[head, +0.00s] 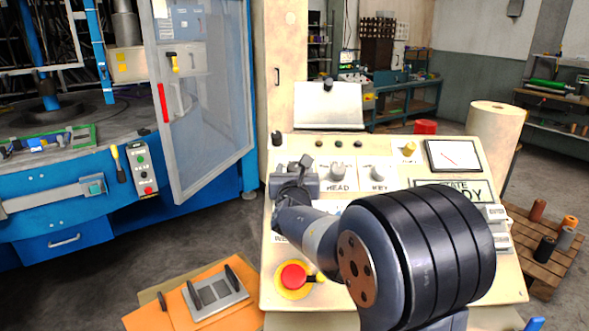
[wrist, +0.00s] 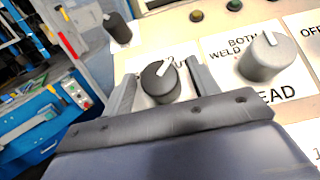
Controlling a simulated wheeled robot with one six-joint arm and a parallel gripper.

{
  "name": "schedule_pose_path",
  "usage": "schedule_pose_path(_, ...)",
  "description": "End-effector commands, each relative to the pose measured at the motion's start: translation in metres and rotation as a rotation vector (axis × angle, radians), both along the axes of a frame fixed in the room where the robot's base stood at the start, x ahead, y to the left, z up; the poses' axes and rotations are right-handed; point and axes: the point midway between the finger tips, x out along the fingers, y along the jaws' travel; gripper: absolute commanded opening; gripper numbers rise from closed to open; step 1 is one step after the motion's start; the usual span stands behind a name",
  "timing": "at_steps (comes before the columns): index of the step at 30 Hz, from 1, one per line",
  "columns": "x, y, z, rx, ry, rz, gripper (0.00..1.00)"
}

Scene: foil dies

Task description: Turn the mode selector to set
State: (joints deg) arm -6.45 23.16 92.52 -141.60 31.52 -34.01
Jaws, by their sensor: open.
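A dark round knob (wrist: 160,88) with a white pointer mark stands on the cream control panel (wrist: 133,62), likely the mode selector. Its label is mostly hidden, so I cannot read its name or setting. Its pointer mark aims up and slightly right in the wrist view. My gripper (wrist: 162,80) is open, with one finger on each side of this knob; I cannot tell whether they touch it. In the head view my gripper (head: 295,172) is over the panel's left side and largely hides the knob.
Right of it are a grey HEAD knob (wrist: 264,58) and a KEY knob (head: 379,173). A black knob (wrist: 117,28) stands up-left. A red button on a yellow base (head: 293,276) sits below. A clear door (head: 205,100) stands open at left.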

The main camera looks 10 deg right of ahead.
Motion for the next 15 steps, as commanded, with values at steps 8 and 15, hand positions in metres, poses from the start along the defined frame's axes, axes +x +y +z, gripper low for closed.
schedule_pose_path(8,0.0017,-0.0004,0.0,0.0,0.0,0.0,0.57)
schedule_pose_path(15,0.0015,-0.0003,0.0,0.0,0.0,0.0,0.39)
